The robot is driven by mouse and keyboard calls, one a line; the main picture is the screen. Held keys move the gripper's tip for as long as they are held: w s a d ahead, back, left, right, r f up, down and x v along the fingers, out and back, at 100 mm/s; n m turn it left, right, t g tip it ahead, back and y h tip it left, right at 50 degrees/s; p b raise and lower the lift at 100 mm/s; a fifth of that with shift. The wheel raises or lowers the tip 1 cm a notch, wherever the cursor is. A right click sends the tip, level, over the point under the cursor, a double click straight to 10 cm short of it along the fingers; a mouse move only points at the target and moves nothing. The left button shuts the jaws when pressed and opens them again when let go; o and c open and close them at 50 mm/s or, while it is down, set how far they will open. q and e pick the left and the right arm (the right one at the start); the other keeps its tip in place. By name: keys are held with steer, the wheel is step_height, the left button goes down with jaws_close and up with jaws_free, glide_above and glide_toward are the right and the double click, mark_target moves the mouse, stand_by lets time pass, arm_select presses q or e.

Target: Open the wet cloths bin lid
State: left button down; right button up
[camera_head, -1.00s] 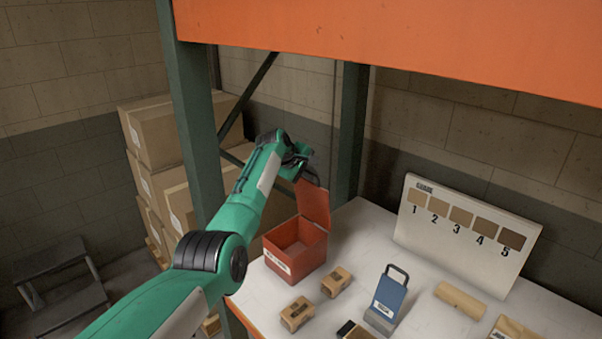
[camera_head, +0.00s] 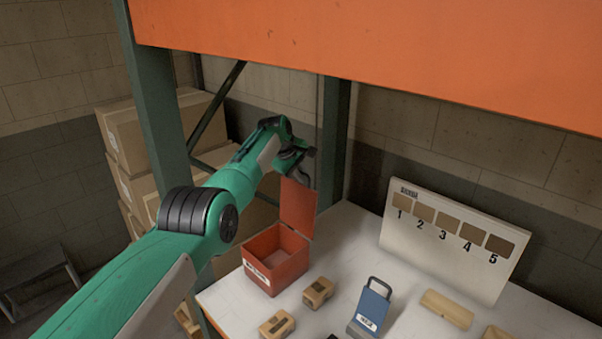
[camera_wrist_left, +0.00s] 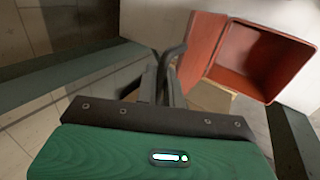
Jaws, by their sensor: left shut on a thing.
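The wet cloths bin is a red box (camera_head: 262,276) with a white label on its front, at the left end of the white table. Its red lid (camera_head: 298,208) stands raised and roughly upright at the back edge, so the inside shows empty. My left gripper (camera_head: 302,178) is at the lid's top edge, shut on the lid's dark handle. In the left wrist view, my gripper (camera_wrist_left: 163,88) meets the dark looped handle (camera_wrist_left: 174,58) beside the red lid (camera_wrist_left: 201,45), with the open bin (camera_wrist_left: 270,58) to the right. My right gripper is out of view.
Small tan blocks (camera_head: 318,292) and a blue holder with a handle (camera_head: 371,308) stand right of the bin. A numbered board (camera_head: 450,240) leans at the back. A green rack post (camera_head: 158,95) and an orange beam (camera_head: 370,55) are close to my arm.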

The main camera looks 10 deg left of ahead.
arm_select(q)
steer(key=shift+s+f, duration=0.1)
steer(key=shift+f, duration=0.2)
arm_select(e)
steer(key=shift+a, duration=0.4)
arm_select(q)
steer(key=c, duration=1.6)
jaws_free()
steer(key=shift+s+r, duration=0.1)
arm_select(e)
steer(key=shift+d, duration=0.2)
